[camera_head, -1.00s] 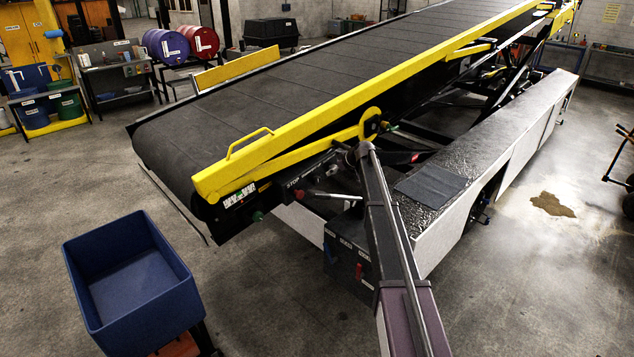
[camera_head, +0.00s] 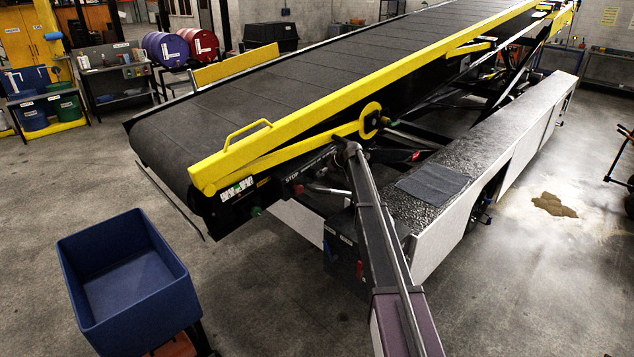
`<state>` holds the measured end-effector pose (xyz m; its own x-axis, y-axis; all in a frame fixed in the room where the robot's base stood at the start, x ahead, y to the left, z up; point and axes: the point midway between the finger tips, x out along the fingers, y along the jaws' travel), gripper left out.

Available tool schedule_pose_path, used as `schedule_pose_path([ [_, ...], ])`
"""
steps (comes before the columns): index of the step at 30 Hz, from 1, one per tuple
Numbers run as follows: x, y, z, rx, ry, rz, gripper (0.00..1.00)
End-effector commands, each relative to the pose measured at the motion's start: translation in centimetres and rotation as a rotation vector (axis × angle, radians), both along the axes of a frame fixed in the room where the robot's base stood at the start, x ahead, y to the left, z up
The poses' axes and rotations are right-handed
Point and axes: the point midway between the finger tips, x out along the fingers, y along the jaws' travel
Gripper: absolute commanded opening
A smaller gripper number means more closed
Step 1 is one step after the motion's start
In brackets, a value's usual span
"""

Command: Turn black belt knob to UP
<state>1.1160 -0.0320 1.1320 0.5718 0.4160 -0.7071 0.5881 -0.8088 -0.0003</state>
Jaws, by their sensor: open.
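My arm (camera_head: 378,225) reaches up from the bottom right to the near side of the belt loader (camera_head: 250,105). Its far end (camera_head: 346,150) is over the dark control area under the yellow rail. A dark panel marked STOP (camera_head: 291,179) with a red button (camera_head: 299,189) shows just left of the arm. I cannot pick out the black belt knob or read its setting.
A yellow rail (camera_head: 330,110) with a handle runs along the belt. A silver lever-like part (camera_head: 330,190) lies beside the arm. A blue bin (camera_head: 75,270) stands at lower left. A long grey deck (camera_head: 480,150) extends right. The floor between bin and loader is clear.

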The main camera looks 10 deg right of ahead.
Motion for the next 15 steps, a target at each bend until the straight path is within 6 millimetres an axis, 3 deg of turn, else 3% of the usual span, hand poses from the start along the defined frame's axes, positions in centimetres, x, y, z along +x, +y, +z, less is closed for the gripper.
schedule_pose_path([
  [15,3.1,2.2,-4.0,0.000,0.000,0.001,0.95],
])
